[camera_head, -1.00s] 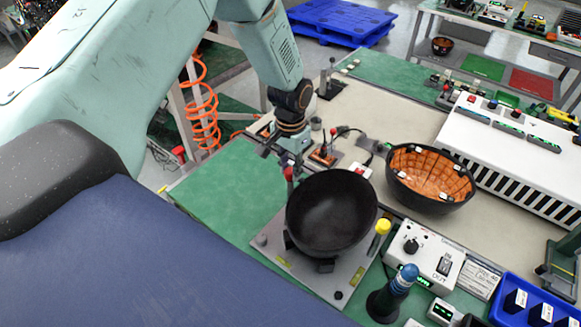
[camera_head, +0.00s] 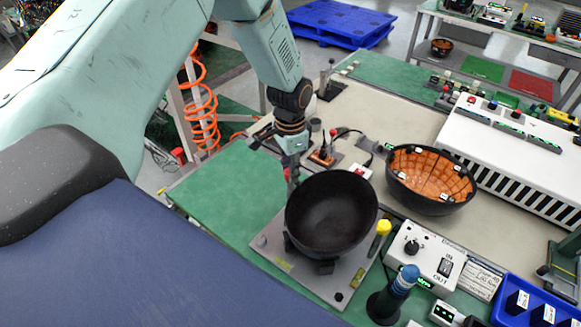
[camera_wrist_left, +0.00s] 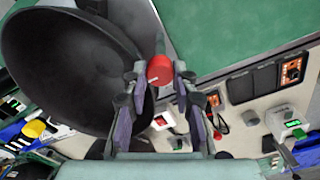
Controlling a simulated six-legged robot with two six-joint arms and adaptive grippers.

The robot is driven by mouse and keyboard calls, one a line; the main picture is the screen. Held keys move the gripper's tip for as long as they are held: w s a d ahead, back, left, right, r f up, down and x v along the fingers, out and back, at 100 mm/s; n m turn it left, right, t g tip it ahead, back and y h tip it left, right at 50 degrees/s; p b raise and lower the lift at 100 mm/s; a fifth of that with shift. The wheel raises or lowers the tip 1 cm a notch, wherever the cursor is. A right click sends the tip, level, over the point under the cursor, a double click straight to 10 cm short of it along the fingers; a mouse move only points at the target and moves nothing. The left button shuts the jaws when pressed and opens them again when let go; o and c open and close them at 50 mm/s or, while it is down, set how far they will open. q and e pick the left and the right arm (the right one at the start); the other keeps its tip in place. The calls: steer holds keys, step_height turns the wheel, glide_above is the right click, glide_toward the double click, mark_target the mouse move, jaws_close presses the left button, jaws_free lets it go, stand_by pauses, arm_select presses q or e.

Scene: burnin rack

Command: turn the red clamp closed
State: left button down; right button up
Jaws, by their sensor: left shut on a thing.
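The red clamp (camera_head: 287,174) stands at the left rim of a black bowl (camera_head: 331,213) on a grey plate (camera_head: 268,240). My left gripper (camera_head: 291,176) is lowered to it from above, and its fingers partly hide it. In the left wrist view the clamp's round red top (camera_wrist_left: 159,70) sits between the two fingertips of my left gripper (camera_wrist_left: 159,80), which is shut on it. The black bowl (camera_wrist_left: 70,65) is close beside the fingers there. A yellow clamp (camera_head: 384,226) stands at the bowl's right side. My right gripper is not in view.
An orange-lined bowl (camera_head: 430,180) sits behind on the bench. A control box (camera_head: 425,255), a blue-topped post (camera_head: 397,290) and a blue tray (camera_head: 535,300) crowd the front right. A white vented unit (camera_head: 515,140) stands at right. The green mat (camera_head: 215,195) at left is clear.

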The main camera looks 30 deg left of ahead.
arm_select(q)
steer(key=shift+r, duration=0.1)
steer(key=c, duration=1.4)
jaws_free()
steer(key=shift+c, duration=0.2)
steer(key=o, duration=0.4)
steer(key=shift+s, duration=0.1)
steer(key=shift+r, duration=0.15)
step_height(320, 180, up, 12)
steer(key=shift+f, duration=0.15)
steer(key=shift+f, duration=0.1)
